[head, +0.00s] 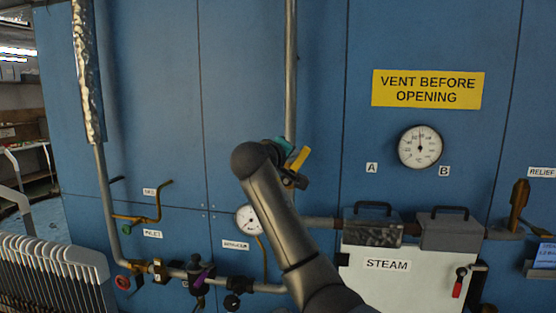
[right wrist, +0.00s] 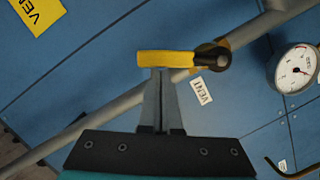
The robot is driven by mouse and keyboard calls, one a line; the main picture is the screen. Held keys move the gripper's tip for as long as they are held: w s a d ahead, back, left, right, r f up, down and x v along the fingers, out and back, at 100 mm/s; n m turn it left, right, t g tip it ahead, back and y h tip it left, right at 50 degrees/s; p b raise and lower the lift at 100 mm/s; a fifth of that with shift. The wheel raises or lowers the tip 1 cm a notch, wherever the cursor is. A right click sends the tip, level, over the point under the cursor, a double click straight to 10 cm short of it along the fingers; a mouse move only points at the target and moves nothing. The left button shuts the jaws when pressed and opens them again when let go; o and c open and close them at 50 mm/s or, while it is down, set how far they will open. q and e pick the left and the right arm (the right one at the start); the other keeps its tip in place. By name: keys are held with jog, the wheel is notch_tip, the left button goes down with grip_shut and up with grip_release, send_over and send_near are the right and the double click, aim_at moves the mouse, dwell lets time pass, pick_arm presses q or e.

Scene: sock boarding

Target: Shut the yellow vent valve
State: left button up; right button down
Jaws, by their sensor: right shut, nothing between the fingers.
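The yellow vent valve handle (head: 300,158) shows on the vertical grey pipe (head: 291,70) in the middle of the head view, tilted relative to the pipe. In the right wrist view the yellow handle (right wrist: 165,58) lies level in the picture, at a slant to the pipe, with its dark pivot at its right end. My right gripper (right wrist: 160,74) is shut and empty, its fingertips at the handle's left part; whether they touch it I cannot tell. In the head view my right arm hides much of the valve and gripper. My left gripper is not in view.
A "VENT" label (right wrist: 202,91) sits beside the pipe. A dial gauge (head: 249,219) is partly behind my arm. To the right are a larger gauge (head: 420,147), a yellow sign (head: 427,89) and a steam box (head: 410,270).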

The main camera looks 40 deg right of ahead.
jog(key=shift+s+d+f+m+y+b, duration=0.35)
jog(key=shift+s+d+m, duration=0.2)
jog(key=shift+m, duration=0.25)
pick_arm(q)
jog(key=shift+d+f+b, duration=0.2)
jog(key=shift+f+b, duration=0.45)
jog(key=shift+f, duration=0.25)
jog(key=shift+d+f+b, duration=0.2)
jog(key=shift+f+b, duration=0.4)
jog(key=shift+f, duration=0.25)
pick_arm(e)
jog(key=s+d+f+m+t+y, duration=0.2)
jog(key=s+f+m, duration=0.1)
jog(key=m, duration=0.4)
jog(key=shift+d+f, duration=0.4)
jog(key=shift+f, duration=0.35)
jog(key=shift+s+m, duration=0.1)
jog(key=shift+m, duration=0.2)
